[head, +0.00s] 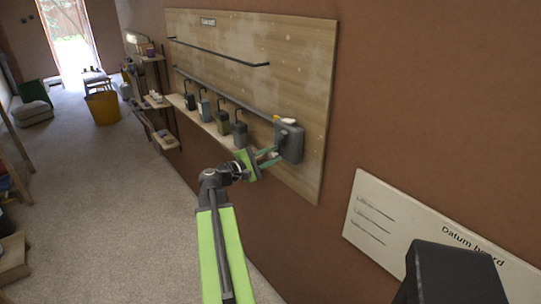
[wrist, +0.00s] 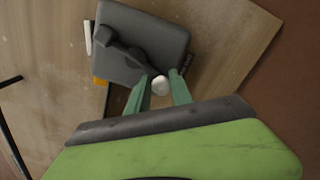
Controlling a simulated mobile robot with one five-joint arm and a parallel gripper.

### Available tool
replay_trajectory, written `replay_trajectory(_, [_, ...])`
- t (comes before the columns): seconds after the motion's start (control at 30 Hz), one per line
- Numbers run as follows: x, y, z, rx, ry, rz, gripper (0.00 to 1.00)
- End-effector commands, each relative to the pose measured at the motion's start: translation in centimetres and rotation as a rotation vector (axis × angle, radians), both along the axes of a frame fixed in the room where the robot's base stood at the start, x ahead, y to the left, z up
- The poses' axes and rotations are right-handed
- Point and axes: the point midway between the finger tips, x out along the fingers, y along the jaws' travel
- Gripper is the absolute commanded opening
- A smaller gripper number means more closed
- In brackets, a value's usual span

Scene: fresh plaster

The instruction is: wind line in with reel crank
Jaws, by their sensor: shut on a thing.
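The line reel is a grey box (head: 291,141) mounted at the right end of the wooden wall board; it fills the top of the wrist view (wrist: 165,35). Its dark crank arm (wrist: 122,47) runs across the box's face to a round whitish knob (wrist: 160,85). My gripper (head: 270,156) is at the box's lower left in the head view. In the wrist view its two green fingers (wrist: 161,88) stand on either side of the knob and are shut on it. In the head view the knob is mostly hidden by the fingers.
The wooden board (head: 300,70) carries black rails and several hanging containers (head: 222,122) left of the reel. A pale "Datum board" sign (head: 400,215) is on the wall at right. A yellow bucket (head: 103,107) stands on the floor farther back. The carpeted floor (head: 110,190) at left is largely clear.

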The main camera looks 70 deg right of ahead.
Motion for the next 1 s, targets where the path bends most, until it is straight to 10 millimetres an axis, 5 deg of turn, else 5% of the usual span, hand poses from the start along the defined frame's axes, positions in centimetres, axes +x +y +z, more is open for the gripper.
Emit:
replay_trajectory(0.7, [-0.58, 0.3, -0.22, 0.038, 0.055, -0.009, 0.0])
replay_trajectory(0.73, [-0.58, 0.3, -0.22, 0.038, 0.054, -0.009, 0.29])
replay_trajectory(0.87, [-0.51, 0.27, -0.17, 0.037, 0.056, -0.007, 0.45])
replay_trajectory(1.0, [-0.4, 0.23, -0.14, 0.037, 0.057, -0.003, 0.45])
